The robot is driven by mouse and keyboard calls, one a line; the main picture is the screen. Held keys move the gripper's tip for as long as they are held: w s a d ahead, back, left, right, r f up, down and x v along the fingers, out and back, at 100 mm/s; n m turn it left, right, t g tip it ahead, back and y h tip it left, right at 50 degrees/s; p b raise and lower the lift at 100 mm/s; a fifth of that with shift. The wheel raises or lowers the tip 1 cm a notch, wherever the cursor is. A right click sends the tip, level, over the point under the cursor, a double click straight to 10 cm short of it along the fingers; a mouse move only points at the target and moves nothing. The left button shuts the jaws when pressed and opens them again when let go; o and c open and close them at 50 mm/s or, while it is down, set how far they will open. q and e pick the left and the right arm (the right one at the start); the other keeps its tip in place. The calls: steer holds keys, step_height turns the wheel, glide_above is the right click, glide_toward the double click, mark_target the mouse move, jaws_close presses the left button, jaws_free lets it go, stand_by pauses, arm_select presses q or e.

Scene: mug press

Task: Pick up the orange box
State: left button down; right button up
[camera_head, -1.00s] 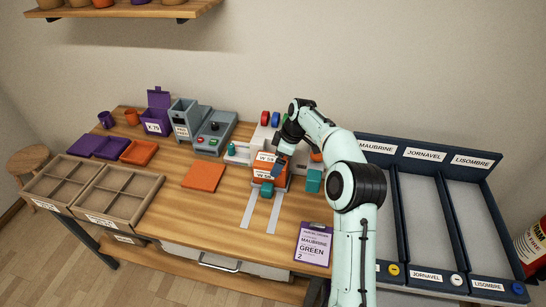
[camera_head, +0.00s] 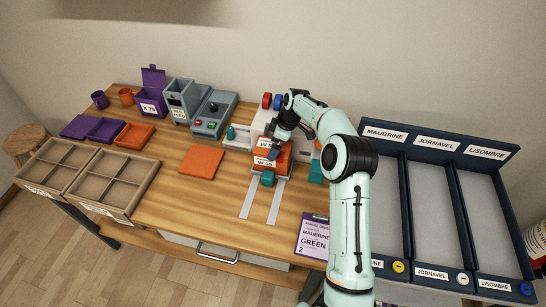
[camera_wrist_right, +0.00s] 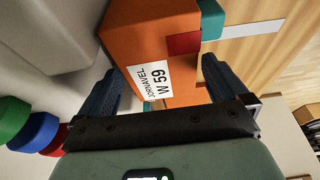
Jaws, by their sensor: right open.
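The orange box (camera_head: 283,161) with white W 59 labels stands near the back of the wooden table, in the press with the grey rails in front. In the right wrist view the box (camera_wrist_right: 150,28) shows its label reading JORNAVEL W 59. My right gripper (camera_head: 274,150) is over the box in the head view. In the wrist view its two dark fingers (camera_wrist_right: 160,82) are apart, one on each side of the box. I cannot tell whether they touch it. Part of the box is hidden by the gripper. My left gripper is not in view.
Teal blocks (camera_head: 267,178) and (camera_head: 316,172) sit close to the box. Red, blue and green round knobs (camera_wrist_right: 38,130) are at the left in the wrist view. A grey machine (camera_head: 213,115) stands left, labelled bins (camera_head: 437,145) right. An orange plate (camera_head: 201,162) lies on the table.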

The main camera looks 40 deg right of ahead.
steer(key=shift+x, duration=2.85)
steer(key=shift+c, duration=0.3)
steer(key=c, duration=0.8)
